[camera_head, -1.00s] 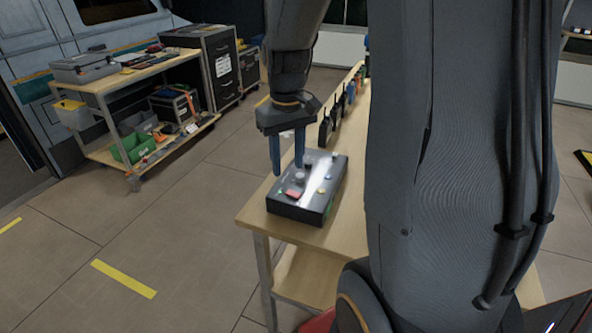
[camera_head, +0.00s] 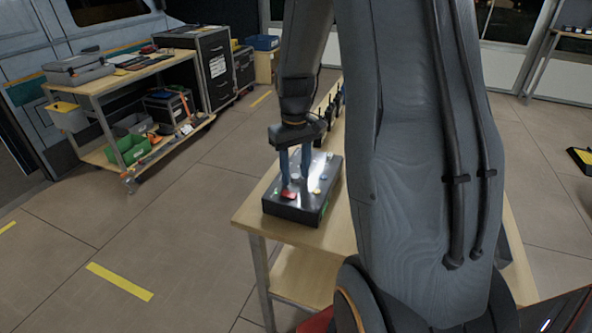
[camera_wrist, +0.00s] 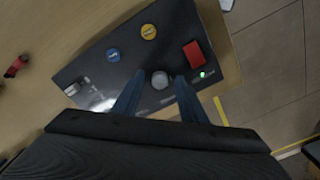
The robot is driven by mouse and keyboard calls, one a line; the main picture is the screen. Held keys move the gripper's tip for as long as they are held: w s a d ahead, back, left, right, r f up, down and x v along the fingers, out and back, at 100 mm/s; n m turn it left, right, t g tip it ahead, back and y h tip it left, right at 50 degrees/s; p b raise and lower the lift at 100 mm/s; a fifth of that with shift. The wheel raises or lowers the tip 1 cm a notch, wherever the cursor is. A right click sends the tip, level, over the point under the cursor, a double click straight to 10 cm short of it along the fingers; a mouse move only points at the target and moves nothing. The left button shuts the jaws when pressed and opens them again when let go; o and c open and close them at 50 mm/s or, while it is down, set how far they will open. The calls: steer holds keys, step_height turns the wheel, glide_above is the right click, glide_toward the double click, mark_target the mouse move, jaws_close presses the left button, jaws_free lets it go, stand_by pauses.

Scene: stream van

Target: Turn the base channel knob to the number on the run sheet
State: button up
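A dark control box (camera_head: 307,211) sits on the light wooden table. In the wrist view its panel (camera_wrist: 100,55) carries a round grey knob (camera_wrist: 160,79), a red block-shaped control (camera_wrist: 194,54), a blue button (camera_wrist: 113,55), a yellow button (camera_wrist: 148,31) and a lit green lamp (camera_wrist: 203,74). My gripper (camera_head: 296,183) points down over the box. Its two blue fingers (camera_wrist: 157,92) are apart, one on each side of the grey knob. I cannot tell whether they touch it. Labels on the panel are too small to read, and I make out no run sheet.
Several dark handheld devices stand in a row on the table behind the box. A wooden cart (camera_head: 92,87) with bins and cases stands at the back left beside a black drawer cabinet (camera_head: 215,68). The floor left of the table is clear.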

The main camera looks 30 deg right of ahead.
jaws_close()
steer(key=m+p, duration=0.1)
steer(key=m, duration=0.2)
steer(key=shift+r+m+p, duration=0.15)
steer(key=shift+m+p, duration=0.15)
steer(key=shift+w+m+p, duration=0.1)
steer(key=shift+m+p, duration=0.45)
steer(key=shift+m, duration=1.75)
steer(key=shift+w, duration=0.1)
jaws_free()
